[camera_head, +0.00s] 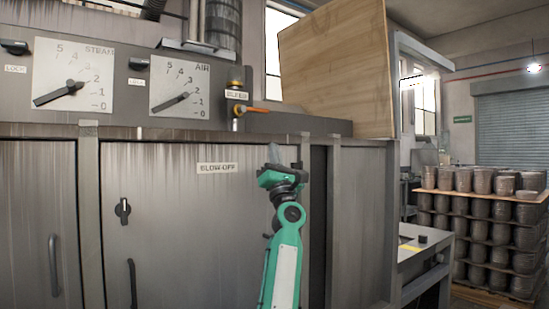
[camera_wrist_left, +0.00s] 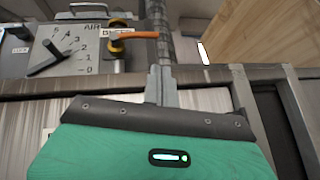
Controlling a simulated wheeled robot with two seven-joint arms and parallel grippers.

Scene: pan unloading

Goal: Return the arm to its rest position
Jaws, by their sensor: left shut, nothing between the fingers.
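My left gripper (camera_head: 273,155) is raised in front of the grey metal cabinet (camera_head: 180,240), near the cabinet's upper edge and right of the BLOW-OFF label (camera_head: 217,168). My green left arm (camera_head: 286,265) comes up from the bottom of the head view. In the left wrist view the two fingers (camera_wrist_left: 161,85) are together with nothing between them. They point up toward the orange-handled valve (camera_wrist_left: 132,36) and appear apart from it. In the head view the valve (camera_head: 250,109) lies above and left of the gripper. My right gripper is in neither view.
Steam (camera_head: 74,76) and air (camera_head: 180,87) dials are on the panel at the upper left. A wooden board (camera_head: 335,70) stands on the cabinet top. Pallets of stacked pans (camera_head: 480,205) stand at the far right. A low grey bench (camera_head: 420,255) is right of the cabinet.

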